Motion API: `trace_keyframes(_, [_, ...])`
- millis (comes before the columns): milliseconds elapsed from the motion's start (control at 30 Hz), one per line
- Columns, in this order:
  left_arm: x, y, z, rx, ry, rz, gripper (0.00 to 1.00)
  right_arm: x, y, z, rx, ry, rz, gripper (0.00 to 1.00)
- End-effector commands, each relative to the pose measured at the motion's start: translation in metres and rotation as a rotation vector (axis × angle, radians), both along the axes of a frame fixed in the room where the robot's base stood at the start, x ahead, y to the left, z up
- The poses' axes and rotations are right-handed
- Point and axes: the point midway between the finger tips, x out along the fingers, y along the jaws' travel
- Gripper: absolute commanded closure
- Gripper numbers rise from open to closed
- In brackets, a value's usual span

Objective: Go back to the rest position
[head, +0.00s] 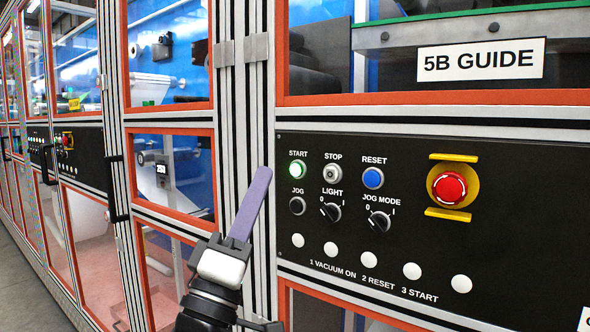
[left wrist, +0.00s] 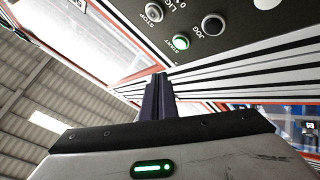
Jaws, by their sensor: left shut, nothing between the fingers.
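My left gripper (head: 262,176) is shut and empty, its purple fingers together and pointing up in the head view. It stands in front of the striped metal post, left of the black control panel (head: 330,225). The green START button (head: 297,170) is lit and lies right of the fingertips. In the left wrist view the shut fingers (left wrist: 158,82) point toward the post, and the START button (left wrist: 181,42) shows just beyond them. I see a gap between fingertips and button in the head view. My right gripper is not in view.
The panel also carries a STOP button (head: 332,174), a blue RESET button (head: 373,178), two black knobs and a red emergency stop (head: 449,188). Orange-framed glass doors (head: 168,207) run along the left. A door handle (head: 116,188) sticks out left of my arm.

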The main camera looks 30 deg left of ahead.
Motion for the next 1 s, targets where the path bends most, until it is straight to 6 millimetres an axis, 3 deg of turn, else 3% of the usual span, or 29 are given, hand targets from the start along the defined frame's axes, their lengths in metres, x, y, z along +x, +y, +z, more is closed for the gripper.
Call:
trace_keyframes(767, [0.000, 0.000, 0.000, 0.000, 0.000, 0.000, 1.00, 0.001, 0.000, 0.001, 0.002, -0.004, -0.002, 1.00])
trace_keyframes(867, [0.011, -0.005, -0.023, 0.033, 0.089, 0.017, 1.00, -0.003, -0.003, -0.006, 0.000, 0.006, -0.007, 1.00])
trace_keyframes(967, [0.029, -0.015, -0.075, 0.116, 0.282, 0.049, 1.00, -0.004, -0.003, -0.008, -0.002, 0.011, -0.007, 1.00])
trace_keyframes(1000, [0.034, -0.021, -0.103, 0.162, 0.378, 0.060, 1.00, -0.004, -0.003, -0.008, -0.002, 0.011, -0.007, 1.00])
